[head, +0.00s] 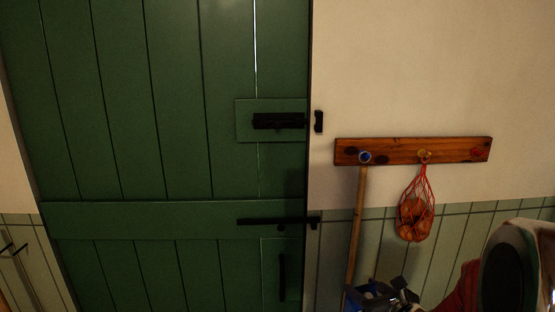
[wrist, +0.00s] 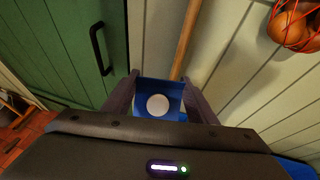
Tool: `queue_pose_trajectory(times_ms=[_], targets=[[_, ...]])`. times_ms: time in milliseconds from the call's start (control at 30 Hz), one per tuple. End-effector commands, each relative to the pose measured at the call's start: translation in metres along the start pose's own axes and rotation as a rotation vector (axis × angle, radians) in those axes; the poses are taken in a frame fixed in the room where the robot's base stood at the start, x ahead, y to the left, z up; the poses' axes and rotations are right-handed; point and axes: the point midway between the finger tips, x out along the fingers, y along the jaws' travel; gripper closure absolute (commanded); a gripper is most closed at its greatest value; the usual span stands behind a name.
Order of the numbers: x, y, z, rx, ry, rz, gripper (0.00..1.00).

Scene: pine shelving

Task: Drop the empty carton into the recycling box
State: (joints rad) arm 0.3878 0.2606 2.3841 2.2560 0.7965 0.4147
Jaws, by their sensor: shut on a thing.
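My gripper (wrist: 160,82) is shut on a blue carton (wrist: 158,103) with a round white patch, held between the two dark fingers in the wrist view. In the head view my gripper (head: 382,296) is at the bottom edge, right of centre, dark and partly cut off, with a bit of blue at it. No recycling box is clearly seen. A blue patch (wrist: 298,168) shows at the lower right corner of the wrist view, but I cannot tell what it is.
A green plank door (head: 150,130) with black bolt, latch and handle is shut on the left. A wooden peg rail (head: 455,149) holds a red net of onions (head: 415,218). A wooden pole (head: 357,220) hangs close behind my gripper. Brick floor (wrist: 25,130) shows at left.

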Motion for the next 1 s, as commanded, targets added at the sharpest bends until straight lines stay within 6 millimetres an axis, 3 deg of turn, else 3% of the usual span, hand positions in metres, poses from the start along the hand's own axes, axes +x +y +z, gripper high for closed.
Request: queue_pose_trajectory(times_ms=[233,367,467,733,1000], targets=[[0.005,-0.006,-0.002,0.004,0.004,-0.002,0.80],[0.012,-0.025,-0.003,0.014,0.006,-0.024,0.80],[0.020,-0.051,-0.003,0.026,0.008,-0.056,0.80],[0.037,-0.157,-0.012,0.075,0.013,-0.186,0.80],[0.035,-0.260,-0.030,0.123,0.010,-0.321,0.80]])
